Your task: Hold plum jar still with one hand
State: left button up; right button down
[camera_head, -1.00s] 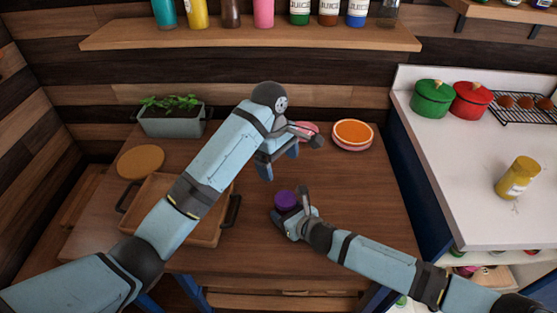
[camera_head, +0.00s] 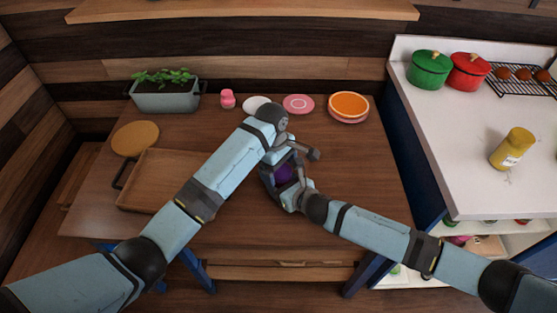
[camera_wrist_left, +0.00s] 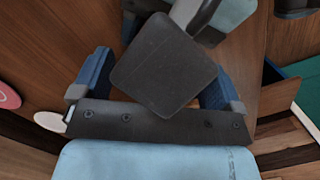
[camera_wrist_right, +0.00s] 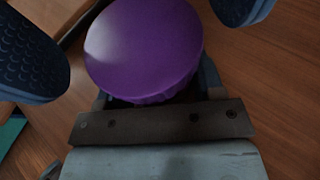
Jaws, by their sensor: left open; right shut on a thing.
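The plum jar (camera_head: 283,173) stands on the wooden table, partly hidden by my grippers; its round purple lid (camera_wrist_right: 145,48) shows in the right wrist view. My right gripper (camera_head: 291,196) is shut on the jar from the near right side. My left gripper (camera_head: 284,166) is open over the jar. In the right wrist view its two blue fingers are on opposite sides of the lid, with visible gaps. In the left wrist view a dark square part hides what lies between the fingers; the jar cannot be made out there.
A wooden tray (camera_head: 138,194) and a round wooden board (camera_head: 135,138) are on the left of the table. A planter (camera_head: 166,98), a pink jar (camera_head: 227,99) and several plates, including an orange one (camera_head: 348,106), line the back. A white counter (camera_head: 440,120) stands right.

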pick_arm(q)
jog(key=c, duration=1.1)
pick_arm(e)
jog(key=shift+w+d, duration=0.1)
pick_arm(q)
jog(key=m, duration=0.6)
jog(key=shift+d+f+m+g+y, duration=0.1)
jog(key=shift+m+g+y, duration=0.2)
jog(key=shift+g+y, duration=0.1)
jog(key=shift+c, duration=0.2)
pick_arm(e)
jog(key=shift+w+d, duration=0.1)
pick_arm(q)
jog(key=o, duration=1)
